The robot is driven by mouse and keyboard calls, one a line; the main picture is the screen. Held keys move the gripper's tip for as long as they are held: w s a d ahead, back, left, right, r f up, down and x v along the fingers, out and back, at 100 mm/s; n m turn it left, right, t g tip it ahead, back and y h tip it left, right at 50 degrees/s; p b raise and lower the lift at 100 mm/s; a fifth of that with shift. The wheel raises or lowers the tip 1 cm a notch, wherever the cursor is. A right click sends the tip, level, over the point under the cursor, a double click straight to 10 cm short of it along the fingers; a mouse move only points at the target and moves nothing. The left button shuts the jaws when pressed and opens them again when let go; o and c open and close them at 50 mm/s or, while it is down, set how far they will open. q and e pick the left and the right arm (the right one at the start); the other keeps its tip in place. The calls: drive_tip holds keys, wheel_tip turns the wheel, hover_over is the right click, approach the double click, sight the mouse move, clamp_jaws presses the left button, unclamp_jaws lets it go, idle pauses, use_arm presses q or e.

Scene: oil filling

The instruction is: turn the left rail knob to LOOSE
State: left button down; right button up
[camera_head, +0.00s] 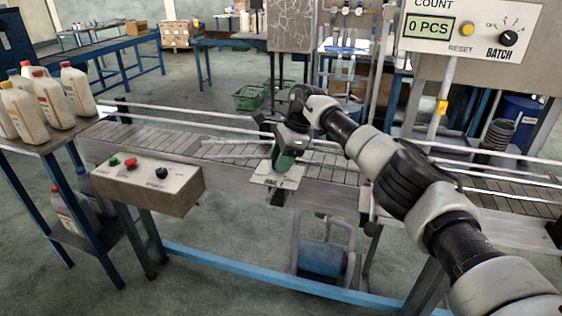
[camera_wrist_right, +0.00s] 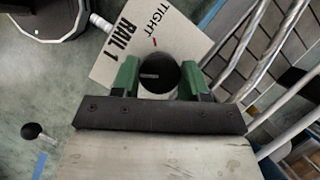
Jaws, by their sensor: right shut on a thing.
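The left rail knob (camera_wrist_right: 160,73) is a round black knob with a pale pointer line on a white plate (camera_wrist_right: 112,62) marked RAIL 1 and TIGHT. The pointer line lies toward the left of the right wrist view, while a small red mark sits by TIGHT above the knob. The LOOSE marking is not visible. My right gripper (camera_wrist_right: 158,84) has its green fingers shut on the knob, one on each side. In the head view, my right gripper (camera_head: 284,163) is over the plate (camera_head: 268,180) at the conveyor's front side and hides the knob. My left gripper is not in view.
The slatted conveyor (camera_head: 225,150) with metal guide rails runs behind the plate. A control box (camera_head: 150,182) with buttons stands to the left, beside a table with several bottles (camera_head: 50,100). A counter panel (camera_head: 470,35) is at upper right.

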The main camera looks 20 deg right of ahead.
drive_tip(key=shift+w+r+n+g, duration=0.1)
drive_tip(key=shift+n+g, duration=0.3)
drive_tip(key=shift+n, duration=0.8)
drive_tip(key=o, duration=0.9)
